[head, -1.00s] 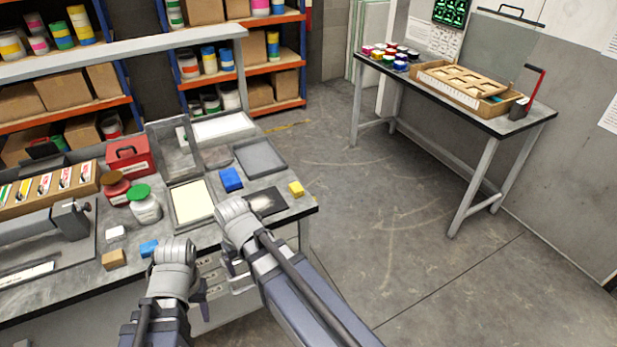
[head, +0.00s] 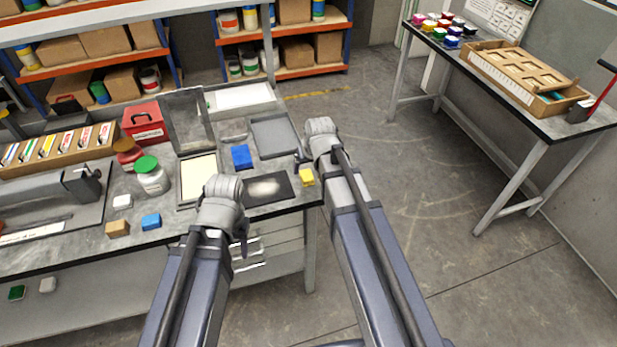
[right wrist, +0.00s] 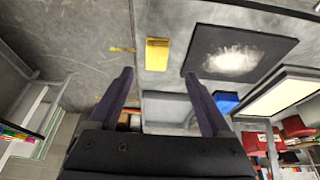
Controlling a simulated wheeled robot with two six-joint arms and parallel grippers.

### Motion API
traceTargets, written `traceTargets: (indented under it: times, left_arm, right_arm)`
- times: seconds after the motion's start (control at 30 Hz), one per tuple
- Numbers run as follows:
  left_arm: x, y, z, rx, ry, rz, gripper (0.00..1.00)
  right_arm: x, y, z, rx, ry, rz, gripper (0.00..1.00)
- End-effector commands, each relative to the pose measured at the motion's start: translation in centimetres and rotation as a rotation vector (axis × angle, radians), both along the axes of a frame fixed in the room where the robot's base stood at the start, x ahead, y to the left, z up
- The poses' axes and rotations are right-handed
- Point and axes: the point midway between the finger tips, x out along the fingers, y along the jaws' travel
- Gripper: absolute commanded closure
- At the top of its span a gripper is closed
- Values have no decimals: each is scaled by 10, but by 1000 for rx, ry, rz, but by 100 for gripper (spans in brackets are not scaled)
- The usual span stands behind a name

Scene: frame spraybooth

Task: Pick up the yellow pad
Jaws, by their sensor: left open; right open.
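The yellow pad (head: 307,177) lies on the right edge of the workbench (head: 75,256), beside a black mat with a whitish patch (head: 268,188). The right wrist view shows the yellow pad (right wrist: 157,54) beyond and between my right fingertips, touched by neither. My right gripper (right wrist: 160,85) is open and empty. In the head view my right gripper (head: 306,165) is just above and beside the pad, its fingers partly hidden by the wrist. My left gripper (head: 243,235) hangs in front of the bench edge, open, its fingers mostly hidden behind the wrist.
A blue block (head: 241,157), a grey tray (head: 274,138) and a cream panel (head: 199,178) lie near the mat. Open floor lies right of the bench.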

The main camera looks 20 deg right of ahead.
Motion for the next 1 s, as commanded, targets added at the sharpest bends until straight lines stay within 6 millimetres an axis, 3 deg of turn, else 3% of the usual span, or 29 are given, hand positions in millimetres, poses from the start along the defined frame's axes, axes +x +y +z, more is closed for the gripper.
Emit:
traceTargets:
  times: [0.13,0.47,0.8,1.0]
  left_arm:
    - [0,0,-18,0,0,0,50]
    - [0,0,-25,0,0,0,50]
    - [0,0,-64,0,0,0,50]
    - [0,0,-67,0,0,0,50]
  right_arm:
    - [6,0,-18,0,1,0,18]
    - [9,-1,-25,0,1,0,18]
    - [22,-5,-64,0,1,1,18]
    - [25,-5,-67,0,1,0,18]
